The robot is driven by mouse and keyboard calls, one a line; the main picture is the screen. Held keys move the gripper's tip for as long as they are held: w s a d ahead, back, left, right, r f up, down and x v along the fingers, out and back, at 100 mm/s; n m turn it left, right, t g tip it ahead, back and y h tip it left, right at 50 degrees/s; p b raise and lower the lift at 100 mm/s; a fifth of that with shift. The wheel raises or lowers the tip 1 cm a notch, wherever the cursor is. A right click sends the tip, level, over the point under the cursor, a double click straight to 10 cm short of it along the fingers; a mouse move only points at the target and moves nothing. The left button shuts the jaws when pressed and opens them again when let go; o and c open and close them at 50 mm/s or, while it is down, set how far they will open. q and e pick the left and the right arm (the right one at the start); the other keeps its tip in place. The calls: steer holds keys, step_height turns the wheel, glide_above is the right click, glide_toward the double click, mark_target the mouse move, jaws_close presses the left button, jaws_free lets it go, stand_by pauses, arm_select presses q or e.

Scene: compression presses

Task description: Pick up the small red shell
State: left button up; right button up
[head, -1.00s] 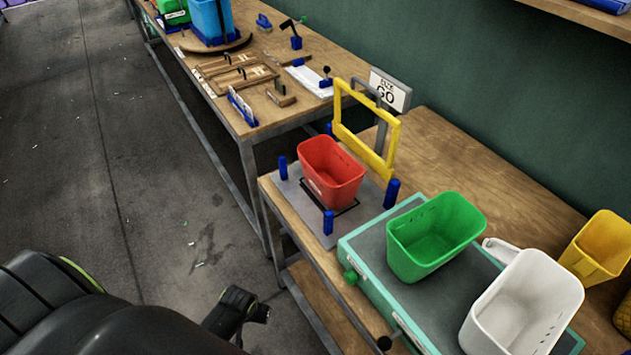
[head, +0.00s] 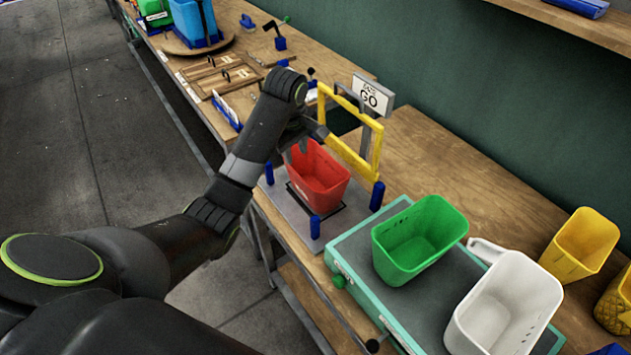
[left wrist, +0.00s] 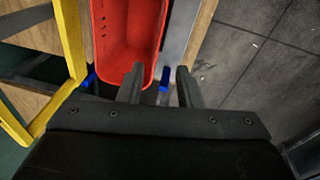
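The red shell (head: 322,180) is an open-topped bin standing upright on a grey plate with blue posts (head: 315,227). It also shows in the left wrist view (left wrist: 120,35). My left gripper (head: 297,150) is at the shell's left rim in the head view. In the left wrist view its two fingers (left wrist: 160,70) are apart, with the shell's side wall between them: one finger over the shell's inside, the other outside it. Whether they touch the wall I cannot tell. My right gripper is in neither view.
A green bin (head: 420,237) and a white bin (head: 505,305) stand to the right. A yellow bin (head: 580,243) is farther right.

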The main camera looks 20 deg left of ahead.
mark_target(300, 177)
arm_select(q)
steer(key=f, duration=0.3)
steer(key=w+f+b, duration=0.1)
steer(key=f, duration=0.3)
steer(key=w+f, duration=0.1)
steer(key=f, duration=0.3)
steer(key=shift+w+a+f+b, duration=0.1)
steer(key=shift+a+f+b, duration=0.1)
steer(key=shift+b, duration=0.1)
steer(key=shift+f, duration=0.55)
steer(key=f, duration=0.1)
steer(key=f+p, duration=0.1)
steer(key=f, duration=0.1)
steer(key=shift+w+d, duration=0.1)
steer(key=shift+w, duration=0.2)
steer(key=shift+w+f, duration=0.15)
steer(key=shift+f, duration=0.45)
